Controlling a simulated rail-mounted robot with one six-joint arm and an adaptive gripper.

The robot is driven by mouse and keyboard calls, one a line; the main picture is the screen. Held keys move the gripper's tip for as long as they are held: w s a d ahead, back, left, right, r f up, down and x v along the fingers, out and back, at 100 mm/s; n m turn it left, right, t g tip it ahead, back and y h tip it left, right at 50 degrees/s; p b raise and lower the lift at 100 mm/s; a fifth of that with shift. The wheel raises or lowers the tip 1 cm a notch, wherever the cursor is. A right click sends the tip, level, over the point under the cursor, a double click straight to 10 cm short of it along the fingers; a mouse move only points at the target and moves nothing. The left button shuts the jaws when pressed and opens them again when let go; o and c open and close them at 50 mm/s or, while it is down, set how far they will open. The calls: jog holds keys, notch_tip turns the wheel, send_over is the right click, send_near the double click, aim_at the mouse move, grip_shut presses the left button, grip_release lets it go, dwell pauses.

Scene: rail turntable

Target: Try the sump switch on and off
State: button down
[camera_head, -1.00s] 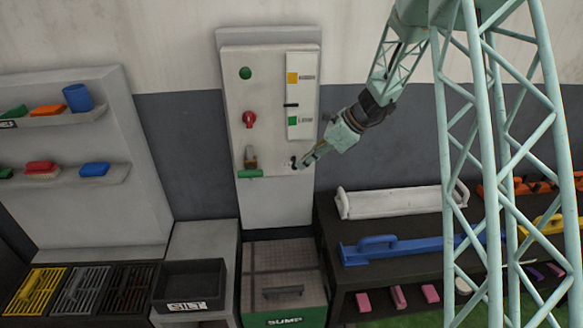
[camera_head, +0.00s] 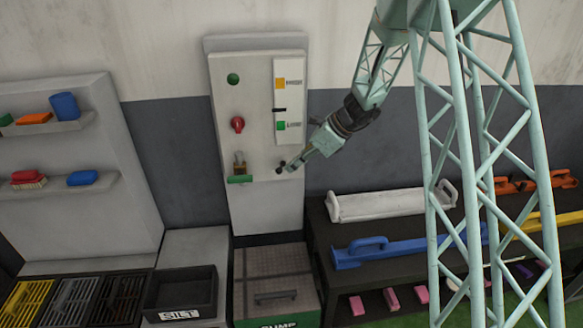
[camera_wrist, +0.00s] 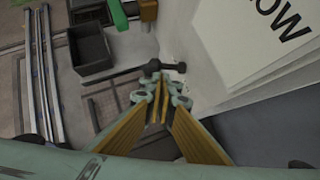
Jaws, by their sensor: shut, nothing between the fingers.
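The pale control panel (camera_head: 222,130) stands against the wall. A small dark switch lever (camera_head: 279,170) sticks out low on its right side; it also shows in the wrist view (camera_wrist: 172,67). My gripper (camera_head: 288,166) is shut and empty, its tips right beside this lever. In the wrist view the fingertips (camera_wrist: 160,93) lie just below the lever in the picture; I cannot tell whether they touch it. No label naming the switch is readable. The SUMP box (camera_head: 277,262), with a dark handle and green front, sits below the panel.
The panel also carries a green button (camera_head: 232,79), a red knob (camera_head: 237,124), a brass part with a green bar (camera_head: 240,179) and a HIGH/LOW gauge (camera_head: 287,102). A SILT tray (camera_head: 180,313) stands lower left. A bench with a blue float (camera_head: 395,247) is right.

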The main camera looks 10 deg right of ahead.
jog(key=shift+w+d, duration=0.15)
jog(key=shift+w, duration=0.05)
jog(key=shift+s+d, duration=0.1)
dwell(0.4)
jog(key=s+f+v, duration=0.1)
jog(key=s+v, duration=0.1)
jog(key=v, duration=1.1)
jog(key=shift+d+f, duration=0.25)
jog(key=shift+d, duration=0.15)
